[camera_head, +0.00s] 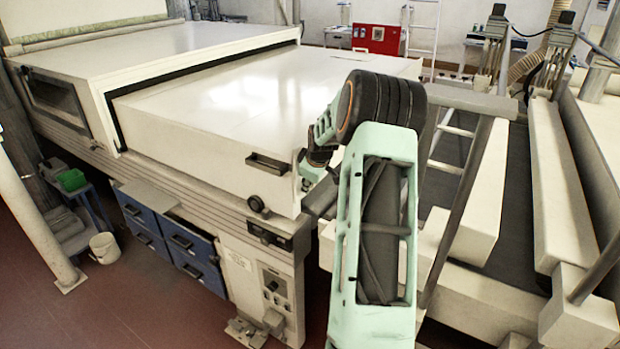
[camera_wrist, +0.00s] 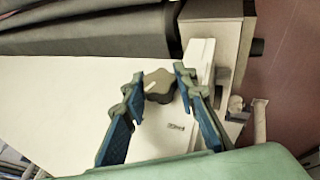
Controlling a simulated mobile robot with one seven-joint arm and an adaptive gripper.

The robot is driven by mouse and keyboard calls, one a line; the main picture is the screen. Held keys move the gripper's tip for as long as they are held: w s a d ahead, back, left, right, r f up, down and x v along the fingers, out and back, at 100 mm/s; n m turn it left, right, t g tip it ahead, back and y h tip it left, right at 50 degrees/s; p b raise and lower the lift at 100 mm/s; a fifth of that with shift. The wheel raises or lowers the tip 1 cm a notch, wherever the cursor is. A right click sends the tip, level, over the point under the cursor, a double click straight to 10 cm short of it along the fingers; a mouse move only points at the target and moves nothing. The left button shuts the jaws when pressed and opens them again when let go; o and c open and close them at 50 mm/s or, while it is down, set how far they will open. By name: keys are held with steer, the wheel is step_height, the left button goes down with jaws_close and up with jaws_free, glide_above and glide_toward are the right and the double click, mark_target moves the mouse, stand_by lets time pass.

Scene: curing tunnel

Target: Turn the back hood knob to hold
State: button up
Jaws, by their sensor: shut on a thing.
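In the wrist view a dark grey lobed knob (camera_wrist: 160,87) with a light pointer line sits on a white panel (camera_wrist: 80,98). My gripper (camera_wrist: 158,75) has its two blue-padded fingers on either side of the knob, their dark tips closed on it. A small dark label (camera_wrist: 176,127) is on the panel beside the knob; I cannot read it. In the head view my gripper is at the right end of the white hood (camera_head: 220,85), largely behind my arm, and the knob it holds is hidden there.
Another dark round knob (camera_head: 257,203) and a dark handle (camera_head: 267,163) are on the hood's near side. Blue drawers (camera_head: 190,250) and a control panel (camera_head: 272,285) are below. Metal posts and a long conveyor stand at the right. The red floor at front left is open.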

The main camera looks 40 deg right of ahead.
steer(key=shift+r+m+g+y+p, duration=0.1)
steer(key=shift+m+g+y+p, duration=0.3)
steer(key=shift+y, duration=0.8)
steer(key=o, duration=1.2)
steer(key=shift+y, duration=0.3)
steer(key=v, duration=1.1)
steer(key=shift+r, duration=0.45)
steer(key=shift+a, duration=0.1)
